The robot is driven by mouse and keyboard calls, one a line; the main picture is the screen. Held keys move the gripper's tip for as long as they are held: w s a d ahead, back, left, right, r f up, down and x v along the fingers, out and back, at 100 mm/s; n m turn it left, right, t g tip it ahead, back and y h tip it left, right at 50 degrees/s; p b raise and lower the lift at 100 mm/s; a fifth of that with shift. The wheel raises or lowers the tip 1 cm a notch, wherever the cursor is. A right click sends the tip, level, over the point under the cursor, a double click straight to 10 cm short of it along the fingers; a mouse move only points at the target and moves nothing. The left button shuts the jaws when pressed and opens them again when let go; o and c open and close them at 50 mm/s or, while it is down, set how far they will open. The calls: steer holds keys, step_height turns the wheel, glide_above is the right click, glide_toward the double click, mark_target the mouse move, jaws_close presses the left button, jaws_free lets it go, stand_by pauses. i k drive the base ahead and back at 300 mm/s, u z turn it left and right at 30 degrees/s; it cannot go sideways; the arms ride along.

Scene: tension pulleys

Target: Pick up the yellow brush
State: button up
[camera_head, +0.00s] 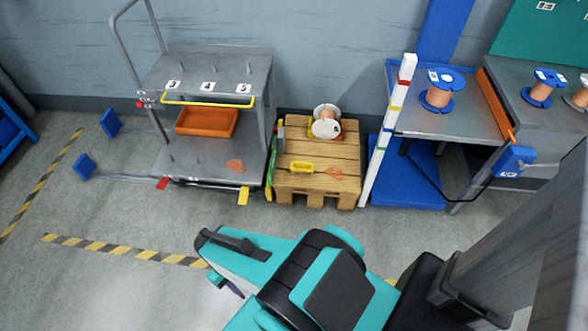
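A small yellow item (301,167), which looks like the yellow brush, lies flat on top of the wooden pallet stack (318,188). It is too small in the picture to make out bristles. My teal and black arm reaches across the bottom of the view, in front of the pallet and apart from it. The fingertips of my gripper cannot be made out, so what they hold or touch is hidden.
A white-flanged spool (325,129) sits behind the yellow item on the pallet. A grey cart (207,150) with an orange bin (207,122) stands left. A striped post (388,130) and a table (448,122) with a blue spool (441,89) stand right.

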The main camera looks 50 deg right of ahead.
mark_target(303, 167)
steer(key=z, duration=1.6)
steer(key=k, duration=0.1)
steer(key=u, duration=2.85)
steer(key=k, duration=0.15)
steer(key=u, duration=1.35)
steer(key=k, duration=1.95)
steer(key=z, duration=0.4)
steer(key=i, duration=0.4)
